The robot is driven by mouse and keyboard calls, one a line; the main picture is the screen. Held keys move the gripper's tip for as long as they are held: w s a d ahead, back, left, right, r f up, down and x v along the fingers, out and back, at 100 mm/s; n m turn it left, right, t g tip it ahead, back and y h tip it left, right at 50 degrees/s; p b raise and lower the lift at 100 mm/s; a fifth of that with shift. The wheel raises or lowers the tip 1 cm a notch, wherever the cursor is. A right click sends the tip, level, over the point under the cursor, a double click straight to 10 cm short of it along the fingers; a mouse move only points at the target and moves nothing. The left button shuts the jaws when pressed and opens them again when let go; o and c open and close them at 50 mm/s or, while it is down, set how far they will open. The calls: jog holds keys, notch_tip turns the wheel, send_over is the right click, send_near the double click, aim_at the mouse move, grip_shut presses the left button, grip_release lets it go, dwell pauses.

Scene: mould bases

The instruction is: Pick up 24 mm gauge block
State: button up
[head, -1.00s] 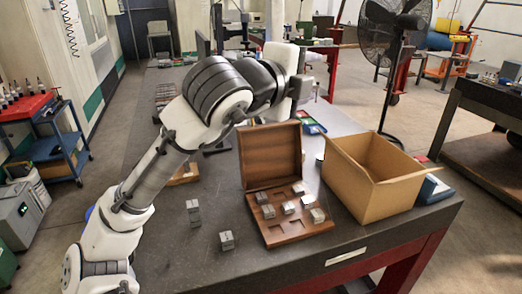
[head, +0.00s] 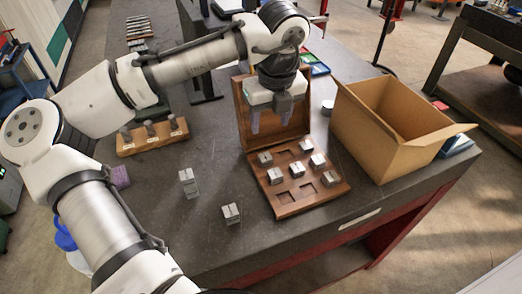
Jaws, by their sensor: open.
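Several small grey gauge blocks sit in pockets of an open wooden case, among them a front-right block (head: 330,178) and a middle block (head: 297,169). Two more stand on the dark table left of the case: a taller block (head: 188,182) and a shorter block (head: 231,213). The size marks are too small to read, so I cannot tell which is 24 mm. The wooden case (head: 287,211) has its lid raised at the back and some empty pockets. My gripper (head: 270,117) is open and empty, pointing down in front of the lid, above the case's back part.
An open cardboard box (head: 385,150) stands close right of the case. A wooden rack (head: 152,140) with several grey pieces lies at the left, and a purple block (head: 120,177) is near my arm. The table between rack and case is mostly clear.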

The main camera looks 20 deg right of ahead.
send_over(265, 156)
jog(key=s, duration=0.1)
notch_tip(265, 156, down, 8)
jog(key=shift+s+d, duration=0.1)
jog(key=shift+s, duration=0.05)
jog(key=f+b, duration=0.1)
jog(key=f, duration=0.1)
jog(key=w+f+b, duration=0.1)
jog(key=f, duration=0.1)
jog(key=shift+f+b, duration=0.35)
jog(key=shift+r, duration=0.1)
grip_shut()
jog(key=shift+r, duration=0.1)
